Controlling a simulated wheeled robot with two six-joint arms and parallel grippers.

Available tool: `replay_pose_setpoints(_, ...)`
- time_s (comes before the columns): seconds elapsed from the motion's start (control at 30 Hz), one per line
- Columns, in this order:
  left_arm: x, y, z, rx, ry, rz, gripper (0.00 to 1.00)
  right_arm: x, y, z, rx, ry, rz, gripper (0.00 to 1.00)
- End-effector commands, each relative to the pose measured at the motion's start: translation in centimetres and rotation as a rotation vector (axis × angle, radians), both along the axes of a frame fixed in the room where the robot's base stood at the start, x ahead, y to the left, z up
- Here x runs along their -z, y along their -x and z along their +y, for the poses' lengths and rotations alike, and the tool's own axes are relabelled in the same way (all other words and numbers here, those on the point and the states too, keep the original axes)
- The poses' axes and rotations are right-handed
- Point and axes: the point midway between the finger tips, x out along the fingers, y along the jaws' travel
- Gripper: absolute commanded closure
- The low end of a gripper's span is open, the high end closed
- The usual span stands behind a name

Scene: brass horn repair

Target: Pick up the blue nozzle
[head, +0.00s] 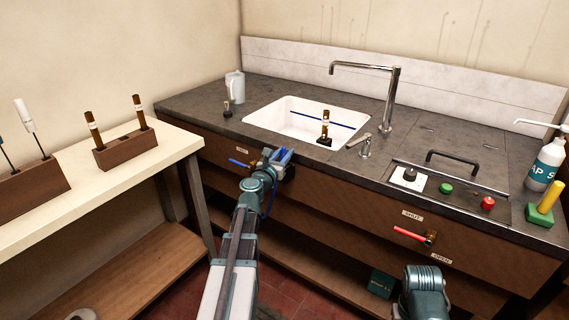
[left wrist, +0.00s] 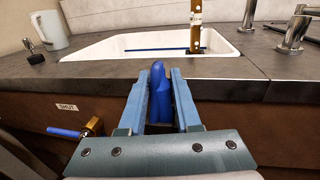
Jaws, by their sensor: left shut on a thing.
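The blue nozzle (left wrist: 160,92) is a small, rounded, deep-blue piece. It stands between the two light-blue fingers of my left gripper (left wrist: 160,100) in the left wrist view, and the gripper is shut on it. In the head view my left gripper (head: 281,157) is at the front edge of the dark counter, before the white sink. The nozzle is mostly hidden by the fingers there. A part of my right arm shows at the bottom right of the head view, but its fingers do not show.
The white sink (head: 262,122) has a faucet (head: 392,100) at its right. A blue-handled valve (head: 240,163) and a red-handled valve (head: 410,234) stick out below the counter. A pale bench (head: 60,205) with wooden racks is at the left.

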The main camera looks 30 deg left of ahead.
Motion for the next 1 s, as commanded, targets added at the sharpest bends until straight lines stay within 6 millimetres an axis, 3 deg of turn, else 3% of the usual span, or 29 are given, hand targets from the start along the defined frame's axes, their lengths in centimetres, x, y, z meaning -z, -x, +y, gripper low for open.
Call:
replay_pose_setpoints(0.57, -0.9, 0.0, 0.0, 0.001, 0.000, 0.000, 1.00, -0.9, 0.0, 0.0, 0.000, 0.000, 0.000, 0.50)
replay_pose_setpoints(1.0, -7.0, 0.0, 0.0, 0.000, 0.000, 0.000, 1.00, -7.0, 0.0, 0.0, 0.000, 0.000, 0.000, 0.50)
